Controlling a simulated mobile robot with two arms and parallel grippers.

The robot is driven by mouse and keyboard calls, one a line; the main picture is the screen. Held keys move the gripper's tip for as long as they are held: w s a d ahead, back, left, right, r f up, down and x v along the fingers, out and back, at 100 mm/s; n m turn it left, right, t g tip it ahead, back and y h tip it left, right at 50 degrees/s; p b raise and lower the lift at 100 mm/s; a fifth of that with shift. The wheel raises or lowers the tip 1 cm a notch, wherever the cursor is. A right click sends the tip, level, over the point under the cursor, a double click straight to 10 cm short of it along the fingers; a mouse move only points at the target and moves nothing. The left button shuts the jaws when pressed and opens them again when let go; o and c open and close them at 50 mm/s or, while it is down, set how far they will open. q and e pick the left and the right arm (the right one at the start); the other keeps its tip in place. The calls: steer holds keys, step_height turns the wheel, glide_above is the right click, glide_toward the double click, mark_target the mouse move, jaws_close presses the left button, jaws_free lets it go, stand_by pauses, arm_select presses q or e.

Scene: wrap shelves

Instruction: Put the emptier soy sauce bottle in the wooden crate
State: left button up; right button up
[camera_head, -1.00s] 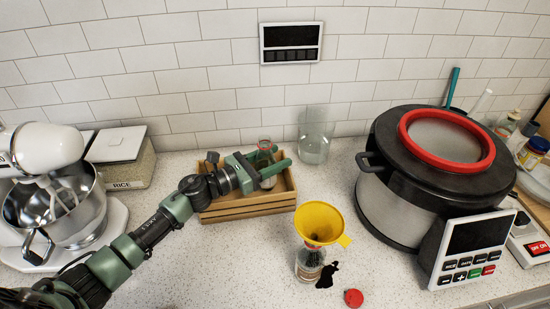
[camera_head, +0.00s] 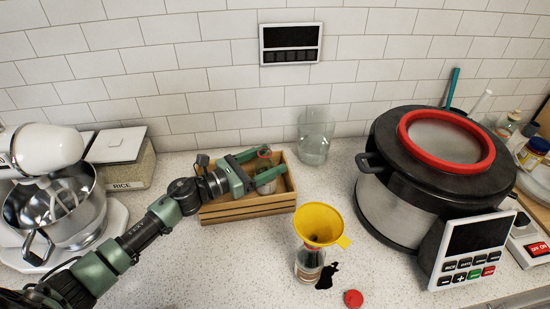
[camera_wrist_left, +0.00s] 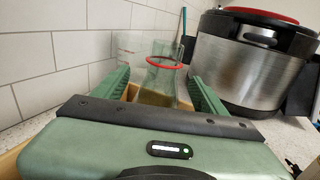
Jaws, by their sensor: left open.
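A clear glass bottle with a red ring at its mouth (camera_head: 265,185) stands in the wooden crate (camera_head: 247,208), toward its right end. It also shows in the left wrist view (camera_wrist_left: 160,82), between the two green fingers. My left gripper (camera_head: 271,160) is open, with its fingers on either side of this bottle's upper part. A second bottle (camera_head: 309,265) stands on the counter in front of the crate, with dark liquid inside and a yellow funnel (camera_head: 320,224) in its mouth. My right gripper is not in view.
A clear glass jar (camera_head: 315,145) stands behind the crate, to the right. A large cooker (camera_head: 400,205) stands at the right. A dark spill (camera_head: 327,276) and red cap (camera_head: 353,299) lie near the funnel bottle. A mixer (camera_head: 55,190) and rice container (camera_head: 125,172) are at the left.

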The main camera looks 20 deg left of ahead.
mark_target(258, 165)
arm_select(q)
steer(key=b+v, duration=0.1)
steer(key=v, duration=0.3)
steer(key=shift+s+a+f, duration=0.1)
steer(key=shift+s+a, duration=0.05)
steer(key=shift+s, duration=0.05)
steer(key=shift+s+a+r, duration=0.2)
